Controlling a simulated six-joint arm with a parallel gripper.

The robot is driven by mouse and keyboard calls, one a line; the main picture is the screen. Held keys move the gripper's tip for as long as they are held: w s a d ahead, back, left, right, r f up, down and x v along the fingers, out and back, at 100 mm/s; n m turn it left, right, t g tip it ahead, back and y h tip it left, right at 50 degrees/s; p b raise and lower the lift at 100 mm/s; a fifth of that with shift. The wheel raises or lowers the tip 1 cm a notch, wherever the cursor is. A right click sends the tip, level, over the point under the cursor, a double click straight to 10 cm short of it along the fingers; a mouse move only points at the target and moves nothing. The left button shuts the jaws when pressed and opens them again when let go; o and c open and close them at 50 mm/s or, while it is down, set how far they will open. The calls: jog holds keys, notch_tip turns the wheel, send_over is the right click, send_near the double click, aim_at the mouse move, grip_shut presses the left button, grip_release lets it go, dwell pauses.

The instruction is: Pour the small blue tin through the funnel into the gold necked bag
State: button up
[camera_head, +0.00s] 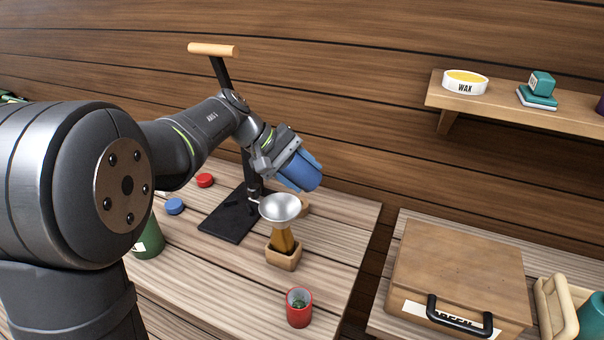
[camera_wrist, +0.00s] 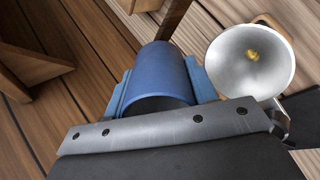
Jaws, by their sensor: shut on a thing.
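The small blue tin (camera_head: 300,171) is tilted, held in the air above and just behind the funnel. My gripper (camera_head: 289,163) is shut on it, and the wrist view shows the tin (camera_wrist: 158,75) between the blue jaw pads. The silver funnel (camera_head: 281,207) sits over the gold necked bag (camera_head: 282,241), which stands in a small wooden holder (camera_head: 284,260). In the wrist view the funnel (camera_wrist: 226,62) is to the right of the tin, with a golden spot at its throat. The tin's contents and any pouring stream cannot be seen.
A black stand (camera_head: 232,215) with a wooden top handle rises behind the funnel. A red tin (camera_head: 299,307) with green contents stands in front. Red (camera_head: 204,180) and blue (camera_head: 174,206) lids lie left. A wooden case (camera_head: 456,268) is on the right table, a shelf (camera_head: 500,108) above.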

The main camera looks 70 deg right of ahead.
jog(key=t+y, duration=0.1)
jog(key=t, duration=0.1)
jog(key=t+y, duration=0.1)
jog(key=t, duration=0.1)
jog(key=shift+w+a, duration=0.15)
jog(key=shift+w, duration=0.15)
jog(key=t, duration=0.1)
jog(key=t+y, duration=0.1)
jog(key=w+t+y, duration=0.1)
jog(key=shift+w+a+f, duration=0.1)
jog(key=shift+a+f, duration=0.2)
jog(key=shift+a, duration=0.05)
jog(key=shift+t, duration=0.3)
jog(key=shift+w+r, duration=0.1)
jog(key=shift+r, duration=2.4)
